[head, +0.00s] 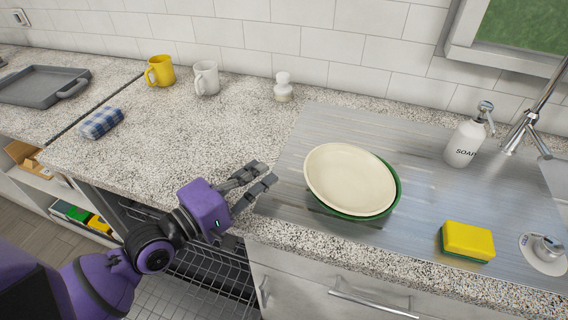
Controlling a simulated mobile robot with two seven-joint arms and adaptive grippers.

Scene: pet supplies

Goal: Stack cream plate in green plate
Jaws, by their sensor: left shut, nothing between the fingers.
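The cream plate (348,178) rests on top of the green plate (398,190) on the metal drainboard. The cream plate is shifted a little up and left, so the green plate shows only as a rim along the right and lower edge. My left gripper (269,174) is to the left of the plates, apart from them, over the front part of the counter. It is shut with nothing in it. My right gripper is not in view.
A yellow sponge (468,240), soap bottle (466,140) and faucet (527,125) stand right of the plates. Mugs (206,78), a small white shaker (283,88) and a checked cloth (101,122) lie further left. An open dishwasher rack (210,270) is below the counter. The middle counter is clear.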

